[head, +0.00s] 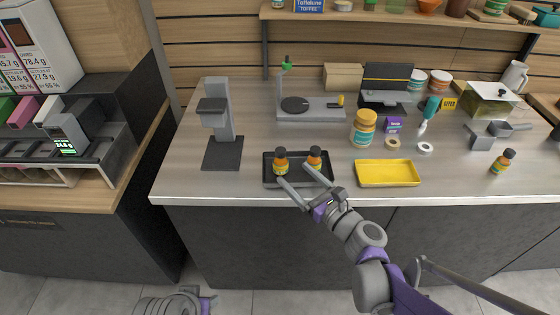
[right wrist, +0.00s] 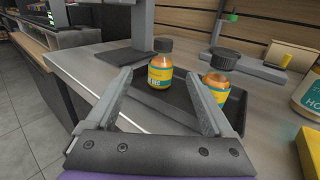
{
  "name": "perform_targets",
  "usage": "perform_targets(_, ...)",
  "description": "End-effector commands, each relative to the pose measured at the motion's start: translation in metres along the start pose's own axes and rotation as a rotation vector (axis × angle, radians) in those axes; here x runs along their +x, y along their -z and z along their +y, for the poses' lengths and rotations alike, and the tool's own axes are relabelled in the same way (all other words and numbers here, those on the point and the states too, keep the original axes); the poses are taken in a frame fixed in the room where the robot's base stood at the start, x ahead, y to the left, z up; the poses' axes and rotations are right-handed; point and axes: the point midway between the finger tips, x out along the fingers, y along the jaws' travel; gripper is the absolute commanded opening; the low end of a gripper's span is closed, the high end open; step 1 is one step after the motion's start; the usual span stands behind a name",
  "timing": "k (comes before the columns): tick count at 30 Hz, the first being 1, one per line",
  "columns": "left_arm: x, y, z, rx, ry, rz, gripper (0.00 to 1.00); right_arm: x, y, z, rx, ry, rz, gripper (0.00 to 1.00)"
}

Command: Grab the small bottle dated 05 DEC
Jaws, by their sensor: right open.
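Two small orange bottles with dark caps stand upright on a black tray (head: 298,185): a left one (head: 280,162) and a right one (head: 315,158). A third similar bottle (head: 502,162) stands far right on the counter. My right gripper (head: 304,177) is open at the tray's front edge. In the right wrist view, the left bottle (right wrist: 160,68) stands ahead between the open fingers (right wrist: 160,76), and the right bottle (right wrist: 217,80) is partly behind the right finger. The left bottle's label seems to end in "EC"; its day is unreadable. Part of my left arm shows at bottom left; its jaws are unclear.
A yellow tray (head: 388,174) lies right of the black tray. A grey stand (head: 222,152) is to the left. A large yellow-capped jar (head: 363,128) and a scale (head: 310,110) stand behind. The front right counter is clear.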

Motion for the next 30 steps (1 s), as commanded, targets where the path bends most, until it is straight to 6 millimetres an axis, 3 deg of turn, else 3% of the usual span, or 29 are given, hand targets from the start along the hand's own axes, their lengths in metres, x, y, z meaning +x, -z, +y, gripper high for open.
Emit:
perform_targets(12, 0.001, -0.001, 0.000, 0.000, 0.000, 0.000, 0.50, 0.050, 0.006, -0.003, -0.001, -0.002, 0.000, 0.86)
perform_targets(21, 0.001, -0.001, 0.000, 0.000, 0.000, 0.000, 0.50, 0.055, 0.006, -0.003, -0.002, 0.000, 0.000, 0.86)
perform_targets(23, 0.001, -0.001, 0.000, 0.000, 0.000, 0.000, 0.50, 0.055, 0.006, -0.003, -0.002, 0.000, 0.000, 0.79)
perform_targets(30, 0.001, -0.001, 0.000, 0.000, 0.000, 0.000, 0.50, 0.055, 0.006, -0.003, -0.001, 0.000, 0.000, 0.36)
